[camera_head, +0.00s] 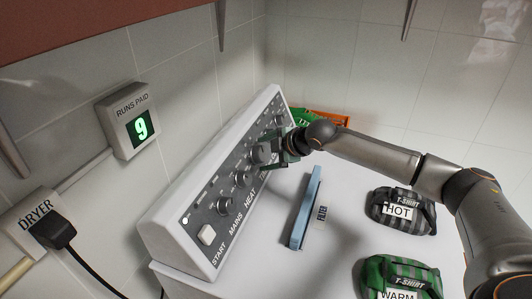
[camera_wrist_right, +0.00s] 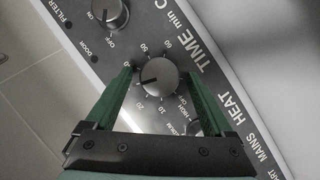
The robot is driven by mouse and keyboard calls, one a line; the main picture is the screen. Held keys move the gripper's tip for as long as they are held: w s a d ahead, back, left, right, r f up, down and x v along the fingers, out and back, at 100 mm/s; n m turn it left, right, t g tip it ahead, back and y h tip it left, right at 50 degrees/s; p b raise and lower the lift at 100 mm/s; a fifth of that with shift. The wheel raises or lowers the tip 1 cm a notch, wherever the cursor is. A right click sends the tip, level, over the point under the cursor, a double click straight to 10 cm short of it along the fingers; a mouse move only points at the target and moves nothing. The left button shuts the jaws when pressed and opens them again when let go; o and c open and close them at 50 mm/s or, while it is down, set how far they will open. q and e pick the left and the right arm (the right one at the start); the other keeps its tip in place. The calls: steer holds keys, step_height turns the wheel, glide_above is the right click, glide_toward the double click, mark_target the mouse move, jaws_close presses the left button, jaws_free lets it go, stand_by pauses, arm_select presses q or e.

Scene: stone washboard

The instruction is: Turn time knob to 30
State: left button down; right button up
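The time knob (camera_wrist_right: 160,78) is a round grey dial on the dark panel, under the printed TIME min label. My right gripper (camera_wrist_right: 158,76) has its two green fingers apart, one on each side of the knob, with a narrow gap showing. The knob's mark points left, toward the left finger; the number there is hidden by that finger. The 20 and 10 show below the knob, the 60 above it. In the head view my right gripper (camera_head: 280,150) reaches the panel (camera_head: 228,200) from the right and hides much of the time knob. My left gripper is out of view.
Another knob (camera_wrist_right: 109,12) sits at upper left in the wrist view. A blue flat object (camera_head: 306,208) stands on the white top. Bundles labelled HOT (camera_head: 402,222) and WARM (camera_head: 400,270) lie to the right. A counter box (camera_head: 130,118) on the wall reads 9.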

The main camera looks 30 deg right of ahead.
steer(key=shift+o, duration=0.2)
steer(key=shift+r, duration=0.1)
steer(key=b+v, duration=0.1)
steer(key=v, duration=1.1)
steer(key=shift+s, duration=0.25)
